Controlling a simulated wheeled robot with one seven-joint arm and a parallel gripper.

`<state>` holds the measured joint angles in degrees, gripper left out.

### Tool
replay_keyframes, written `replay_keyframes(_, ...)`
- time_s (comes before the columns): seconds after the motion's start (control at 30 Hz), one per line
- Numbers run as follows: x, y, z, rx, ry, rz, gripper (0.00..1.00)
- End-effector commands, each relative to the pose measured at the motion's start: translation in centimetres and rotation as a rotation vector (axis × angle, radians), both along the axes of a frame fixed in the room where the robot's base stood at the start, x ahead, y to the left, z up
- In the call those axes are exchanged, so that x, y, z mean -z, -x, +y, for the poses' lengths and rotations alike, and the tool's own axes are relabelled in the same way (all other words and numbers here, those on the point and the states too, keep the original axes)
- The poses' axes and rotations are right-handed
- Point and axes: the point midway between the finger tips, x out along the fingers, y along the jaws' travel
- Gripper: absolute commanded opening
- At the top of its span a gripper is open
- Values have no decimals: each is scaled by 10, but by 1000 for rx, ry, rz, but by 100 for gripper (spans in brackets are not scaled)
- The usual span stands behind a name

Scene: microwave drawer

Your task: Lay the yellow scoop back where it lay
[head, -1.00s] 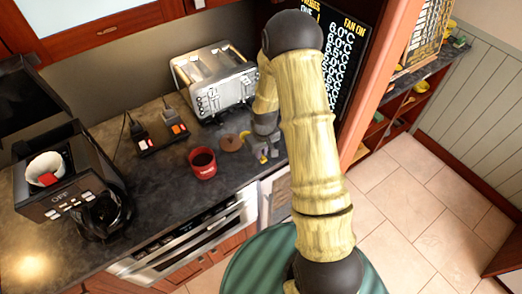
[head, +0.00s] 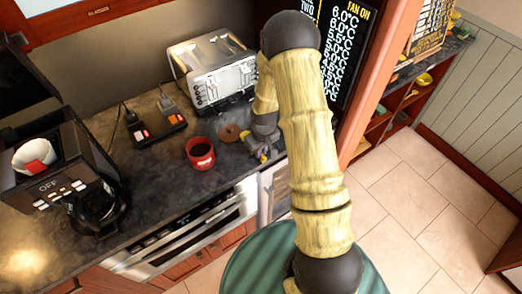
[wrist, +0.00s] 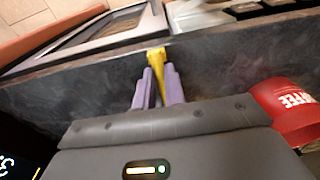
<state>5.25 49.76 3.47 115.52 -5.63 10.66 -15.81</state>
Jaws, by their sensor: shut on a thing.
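The yellow scoop (wrist: 157,58) is pinched between the two purple fingers of my gripper (wrist: 158,84) in the wrist view. Its yellow end sticks out past the fingertips, over the dark countertop (wrist: 220,65). Most of its length is hidden between the fingers. In the head view my gripper (head: 264,150) is low over the counter's front right part, right of the red mug. A small yellow bit of the scoop shows there. I cannot tell whether the scoop touches the counter.
The red mug (head: 200,153) with dark contents stands left of my gripper. A brown round disc (head: 230,132) lies just behind. A toaster (head: 213,75), a power strip (head: 158,130) and a coffee maker (head: 60,165) are farther off. The counter's front edge is close.

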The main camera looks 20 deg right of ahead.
Motion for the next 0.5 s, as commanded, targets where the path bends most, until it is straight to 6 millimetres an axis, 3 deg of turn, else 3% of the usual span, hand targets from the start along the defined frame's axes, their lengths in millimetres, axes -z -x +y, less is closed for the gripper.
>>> replay_keyframes(0.07,0,0,0,0,0,0,0)
replay_keyframes(0.1,0,0,0,0,0,0,16)
replay_keyframes(0.2,0,0,0,0,0,0,35)
replay_keyframes(0.5,0,0,0,0,0,0,37)
